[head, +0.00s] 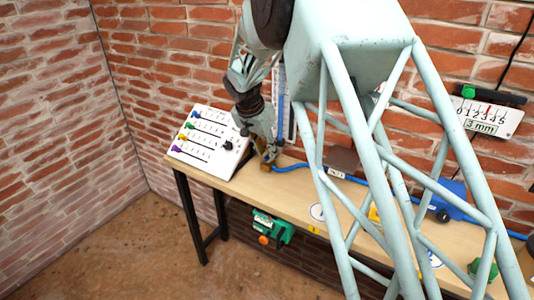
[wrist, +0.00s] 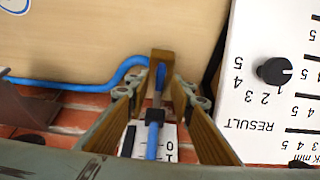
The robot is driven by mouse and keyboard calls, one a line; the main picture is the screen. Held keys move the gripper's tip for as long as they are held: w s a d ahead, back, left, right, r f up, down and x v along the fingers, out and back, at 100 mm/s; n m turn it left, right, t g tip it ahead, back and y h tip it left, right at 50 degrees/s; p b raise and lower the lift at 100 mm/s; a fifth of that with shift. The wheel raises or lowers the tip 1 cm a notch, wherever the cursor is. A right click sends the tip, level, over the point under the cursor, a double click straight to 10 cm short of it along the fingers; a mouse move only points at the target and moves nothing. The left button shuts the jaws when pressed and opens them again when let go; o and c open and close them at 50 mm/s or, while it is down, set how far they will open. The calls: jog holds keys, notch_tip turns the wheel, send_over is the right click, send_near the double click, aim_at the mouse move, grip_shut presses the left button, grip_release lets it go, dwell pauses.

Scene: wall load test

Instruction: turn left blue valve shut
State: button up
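The blue valve shows in the wrist view as a small brass-brown block (wrist: 162,56) with a narrow blue part (wrist: 160,76) on it. A blue hose (wrist: 75,86) runs to it from the left. My gripper (wrist: 158,88) is open, with its two fingers on either side of the blue part; I cannot tell whether either finger touches it. In the head view my gripper (head: 267,152) is low over the bench top near the wall, just right of the white panel. There my gripper and arm mostly hide the valve.
The white result panel (head: 205,153) with coloured markers and a black knob (wrist: 274,71) stands close beside my gripper. A white scale with a blue tube (head: 281,95) is on the brick wall behind. The wooden bench (head: 240,187) also holds a brown plate (head: 343,160) and a blue box (head: 452,199).

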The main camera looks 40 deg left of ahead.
jog(key=v, duration=1)
jog(key=shift+r, duration=0.3)
jog(key=shift+s, duration=0.2)
jog(key=shift+w+d, duration=0.1)
